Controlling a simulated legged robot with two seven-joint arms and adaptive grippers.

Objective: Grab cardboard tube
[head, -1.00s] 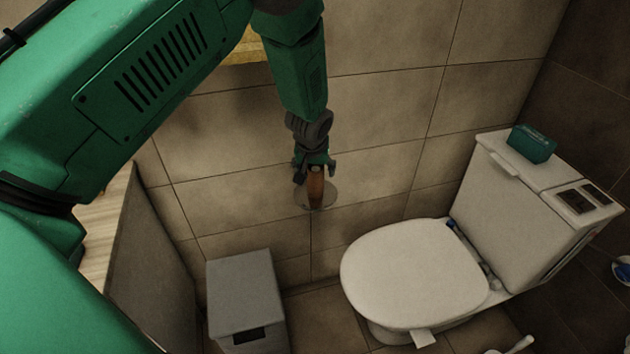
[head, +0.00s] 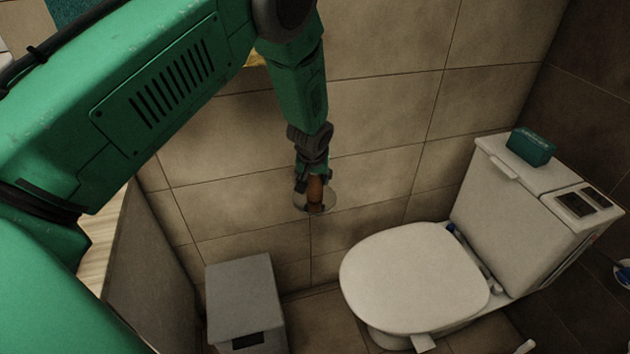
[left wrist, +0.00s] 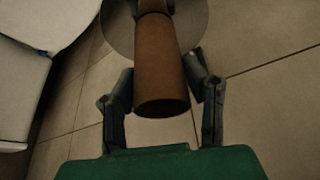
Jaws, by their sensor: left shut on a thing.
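The brown cardboard tube (head: 315,189) is at the tiled wall in the head view, in front of a round pale disc (head: 328,200). In the left wrist view the tube (left wrist: 161,66) shows large, its near end towards the camera, with the disc (left wrist: 118,28) behind it. My left gripper (head: 314,196) is at the tube, and in the left wrist view its fingers (left wrist: 160,88) stand on both sides of it. The left gripper is shut on the tube. The fingertips are partly hidden beside it. My right gripper is not in view.
A white toilet (head: 415,278) with its lid down stands right of the tube. A green box (head: 531,147) lies on its cistern. A grey bin (head: 242,300) stands on the floor below left. A wooden counter (head: 104,232) is at the left. The wall around the tube is bare.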

